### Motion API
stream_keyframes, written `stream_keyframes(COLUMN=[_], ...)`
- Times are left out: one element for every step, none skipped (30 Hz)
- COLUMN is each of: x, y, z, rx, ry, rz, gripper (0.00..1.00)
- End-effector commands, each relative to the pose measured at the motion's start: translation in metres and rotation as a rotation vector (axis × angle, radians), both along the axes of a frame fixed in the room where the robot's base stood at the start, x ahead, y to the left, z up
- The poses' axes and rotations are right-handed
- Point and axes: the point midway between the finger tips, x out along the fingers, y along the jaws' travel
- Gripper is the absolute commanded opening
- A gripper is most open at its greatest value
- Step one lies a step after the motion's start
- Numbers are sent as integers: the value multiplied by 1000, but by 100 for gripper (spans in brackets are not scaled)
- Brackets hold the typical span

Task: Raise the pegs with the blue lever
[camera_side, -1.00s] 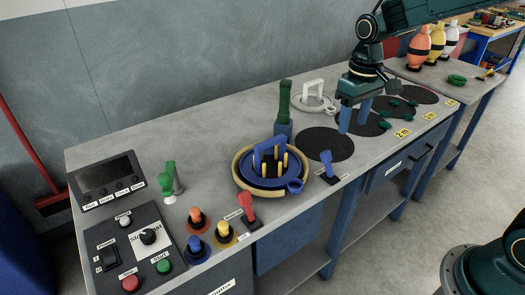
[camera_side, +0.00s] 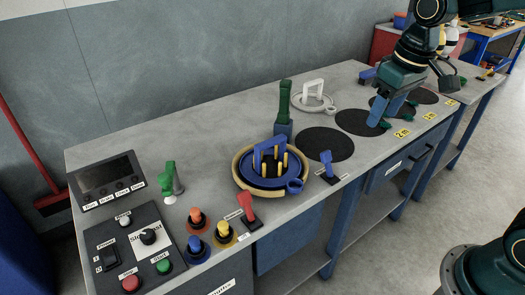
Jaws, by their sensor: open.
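The blue lever (camera_side: 327,165) stands tilted on a small dark base near the table's front edge, just right of the round fixture. The yellow pegs (camera_side: 284,162) stand upright inside the blue ring (camera_side: 262,183), which sits in a tan round dish (camera_side: 238,172) and has a blue handle over it. My gripper (camera_side: 386,118) is open, with its blue fingers pointing down over the black discs to the right of the lever. It is clear of the blue lever, and I see nothing held between the fingers.
A red lever (camera_side: 247,208) and several coloured buttons stand left of the blue lever. A green-handled post (camera_side: 284,105) and a white ring with a handle (camera_side: 313,98) stand behind. A bare black disc (camera_side: 326,144) lies between the lever and my gripper.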

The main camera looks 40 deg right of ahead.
Motion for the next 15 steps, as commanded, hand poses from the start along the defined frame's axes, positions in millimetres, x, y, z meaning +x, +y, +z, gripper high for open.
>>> stream_keyframes(x=[-5,-7,-10,-12,-15,-18,-21,-23,-26,-29,-31,-34,-37,-39,-43], y=[1,1,1,2,2,2,3,3,3,4,4,4,5,5,5], z=[3,4,6,7,8,10,11,12,13,14,15,16,17,18,19], rx=[0,0,0,0,0,0,-1,-1,-1,-1,-1,-1,-1,-1,0], ry=[-10,-16,-23,-28,-33,-41,-46,-52,-58,-63,-69,-76,-81,-86,-93], rz=[0,0,0,0,0,0,0,0,0,0,0,0,0,0,1], gripper=[53,53,53,53,53,53,53,53,53,53,53,53,53,53,53])
